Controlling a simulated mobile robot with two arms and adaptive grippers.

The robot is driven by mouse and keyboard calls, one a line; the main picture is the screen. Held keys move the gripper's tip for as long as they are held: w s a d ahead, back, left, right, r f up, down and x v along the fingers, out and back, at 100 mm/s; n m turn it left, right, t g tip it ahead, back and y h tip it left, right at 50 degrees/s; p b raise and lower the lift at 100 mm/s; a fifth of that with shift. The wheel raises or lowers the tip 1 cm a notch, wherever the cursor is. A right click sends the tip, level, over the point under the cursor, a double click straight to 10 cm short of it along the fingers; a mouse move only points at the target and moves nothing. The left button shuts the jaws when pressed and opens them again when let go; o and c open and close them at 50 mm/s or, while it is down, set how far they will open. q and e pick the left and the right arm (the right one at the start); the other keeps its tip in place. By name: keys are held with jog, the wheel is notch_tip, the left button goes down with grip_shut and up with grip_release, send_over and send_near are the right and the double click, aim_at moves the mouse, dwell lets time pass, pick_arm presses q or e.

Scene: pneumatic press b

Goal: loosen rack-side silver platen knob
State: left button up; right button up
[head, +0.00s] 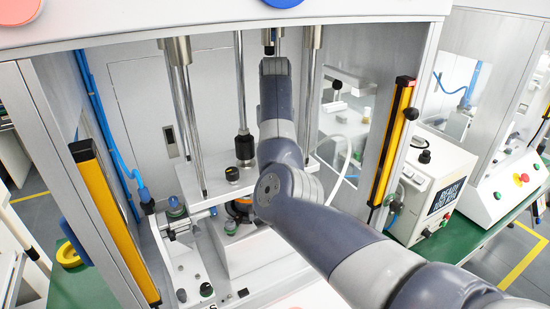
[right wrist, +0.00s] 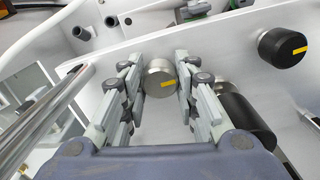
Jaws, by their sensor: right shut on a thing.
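The silver knob (right wrist: 160,78) is a short metal cylinder with a yellow mark on its face, on the white platen (right wrist: 205,42) in the right wrist view. My right gripper (right wrist: 159,66) has one finger on each side of the knob and is shut on it. In the head view my right arm reaches into the press from the lower right and hides the silver knob and the gripper. A black knob with a yellow mark (right wrist: 283,47) sits apart to the right on the platen; it also shows in the head view (head: 232,174). My left gripper is in neither view.
A black collar (right wrist: 240,113) stands close beside the right finger. A shiny steel rod (right wrist: 50,110) runs along the left. In the head view, yellow light bars (head: 113,218) (head: 391,143) flank the press opening, and a control box (head: 430,190) stands at right.

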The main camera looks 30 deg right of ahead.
jog(key=shift+s+a+f, duration=0.1)
jog(key=shift+f, duration=0.1)
dwell(0.3)
jog(key=o, duration=1.1)
jog(key=shift+r, duration=0.1)
jog(key=shift+r, duration=0.25)
notch_tip(320, 180, up, 7)
jog(key=shift+f, duration=0.1)
